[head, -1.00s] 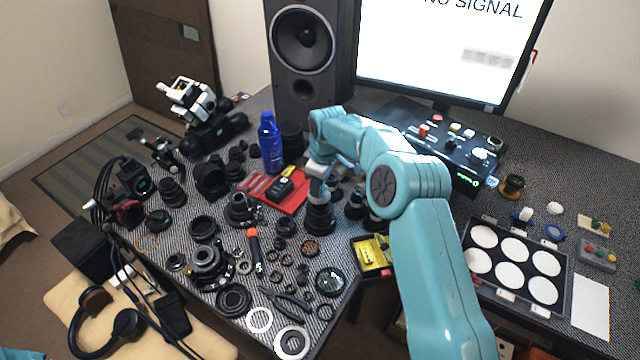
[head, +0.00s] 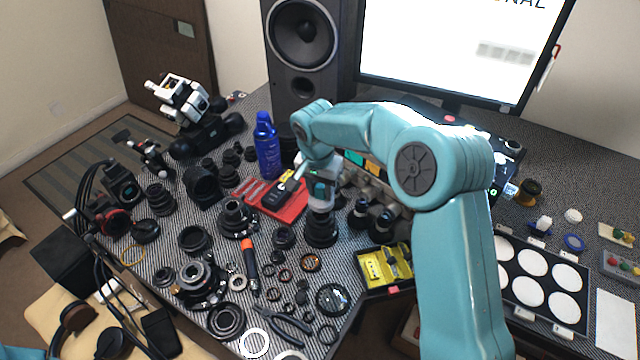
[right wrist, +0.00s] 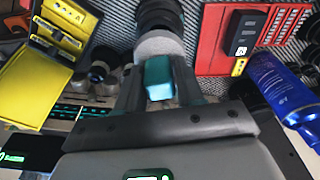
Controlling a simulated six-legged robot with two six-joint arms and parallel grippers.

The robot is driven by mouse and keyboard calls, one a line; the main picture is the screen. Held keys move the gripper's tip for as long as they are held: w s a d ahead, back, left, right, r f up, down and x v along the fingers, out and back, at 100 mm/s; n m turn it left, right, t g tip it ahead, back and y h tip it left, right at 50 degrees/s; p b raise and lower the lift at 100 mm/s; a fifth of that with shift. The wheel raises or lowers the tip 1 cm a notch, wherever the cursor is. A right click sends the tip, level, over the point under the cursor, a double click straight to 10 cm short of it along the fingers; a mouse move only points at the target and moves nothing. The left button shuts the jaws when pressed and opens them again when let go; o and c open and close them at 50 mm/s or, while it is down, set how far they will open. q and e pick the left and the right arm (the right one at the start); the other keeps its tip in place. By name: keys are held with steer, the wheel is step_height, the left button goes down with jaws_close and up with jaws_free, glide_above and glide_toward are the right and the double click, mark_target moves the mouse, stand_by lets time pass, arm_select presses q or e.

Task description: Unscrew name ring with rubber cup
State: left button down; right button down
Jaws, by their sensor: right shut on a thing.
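My right gripper (head: 322,208) points down over a black lens (head: 321,232) standing upright on the table. The cup sits over the black stepped barrel of the lens (right wrist: 160,14). The fingers hide part of the cup, and I cannot tell whether it presses on the lens front. The name ring is hidden. My left gripper is not in view.
A red tray (head: 290,209) and a blue bottle (head: 267,150) stand left of the gripper. A yellow box (head: 372,268) is at the right front. Several black lenses and loose rings crowd the table. An orange-handled screwdriver (head: 250,255) lies among them.

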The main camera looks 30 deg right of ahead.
mark_target(321, 198)
steer(key=shift+w+d+f, duration=0.1)
steer(key=shift+w+f, duration=0.05)
steer(key=shift+f, duration=0.2)
steer(key=shift+f+b, duration=0.3)
steer(key=shift+f, duration=0.05)
steer(key=shift+s+a+f+b, duration=0.2)
steer(key=shift+f+b, duration=0.35)
steer(key=shift+f, duration=0.55)
steer(key=shift+w+d+f, duration=0.15)
steer(key=shift+w, duration=0.05)
steer(key=shift+s+b, duration=0.1)
steer(key=shift+b, duration=0.25)
steer(key=shift+w+f, duration=0.1)
steer(key=shift+w, duration=0.1)
steer(key=shift+s, duration=0.2)
